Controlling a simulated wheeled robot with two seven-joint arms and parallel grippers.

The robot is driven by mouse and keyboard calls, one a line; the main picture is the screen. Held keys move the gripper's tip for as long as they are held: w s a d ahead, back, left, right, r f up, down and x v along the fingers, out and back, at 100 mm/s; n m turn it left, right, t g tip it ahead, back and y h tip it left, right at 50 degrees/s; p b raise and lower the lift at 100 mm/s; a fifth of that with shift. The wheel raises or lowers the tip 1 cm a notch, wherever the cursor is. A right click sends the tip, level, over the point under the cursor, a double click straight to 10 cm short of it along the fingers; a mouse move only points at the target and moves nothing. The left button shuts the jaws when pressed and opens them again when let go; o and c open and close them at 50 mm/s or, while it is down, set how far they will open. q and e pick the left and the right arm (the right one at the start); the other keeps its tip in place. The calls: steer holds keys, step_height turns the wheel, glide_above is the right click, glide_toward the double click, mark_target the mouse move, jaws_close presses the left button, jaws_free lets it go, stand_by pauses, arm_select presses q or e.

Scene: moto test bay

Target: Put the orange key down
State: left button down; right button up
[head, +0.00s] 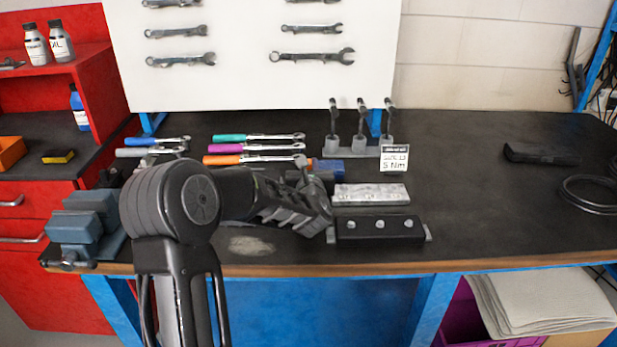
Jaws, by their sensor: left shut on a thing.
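The orange key (222,160) is a wrench with an orange handle on the left and a metal shaft running right. It shows level over the back half of the dark bench, just in front of the magenta key (236,149) and the teal key (231,138). My left gripper (322,186) is shut near the metal head end of the orange key. My own gripper and wrist hide the place of contact, and I cannot tell whether the key touches the bench. My right gripper is not in view.
A blue vise (86,222) stands at the bench's left front. A black block with several bolts (380,231), a light metal block (371,195) and a "5 Nm" sign (394,158) lie right of my gripper.

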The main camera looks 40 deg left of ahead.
arm_select(q)
step_height(320, 180, down, 4)
steer(key=shift+r, duration=0.15)
steer(key=shift+f, duration=0.2)
steer(key=c, duration=1.4)
jaws_free()
steer(key=shift+r, duration=0.1)
steer(key=shift+r, duration=0.1)
